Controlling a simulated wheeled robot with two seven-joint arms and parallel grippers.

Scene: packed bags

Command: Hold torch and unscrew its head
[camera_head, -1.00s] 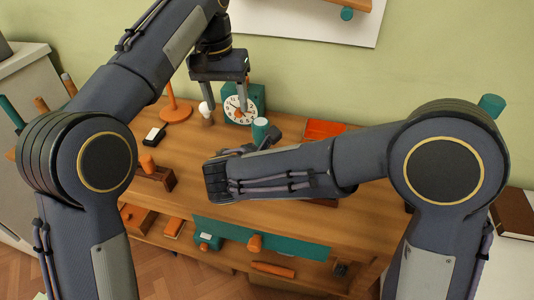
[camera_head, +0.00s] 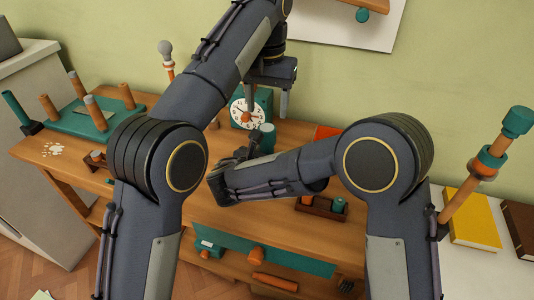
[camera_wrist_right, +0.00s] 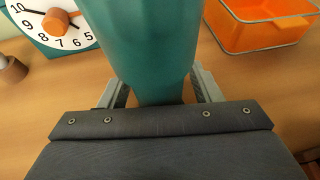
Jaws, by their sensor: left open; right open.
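A teal cylinder (camera_head: 266,136), which looks like the torch, stands upright on the wooden worktable near the clock. In the right wrist view the teal body (camera_wrist_right: 150,35) is close and large, narrowing towards my palm. My right gripper (camera_wrist_right: 157,85) is open, with one finger on each side of the narrow part; whether they touch it I cannot tell. In the head view this gripper is partly hidden by its own arm. My left gripper (camera_head: 266,103) is open and empty, pointing down above the teal cylinder. The torch's lower part is hidden in the head view.
A teal clock (camera_head: 250,114) stands just behind and left of the torch. An orange basket (camera_wrist_right: 262,30) is to its right, beside the wall. A teal rack with orange handles (camera_head: 97,122) is at far left.

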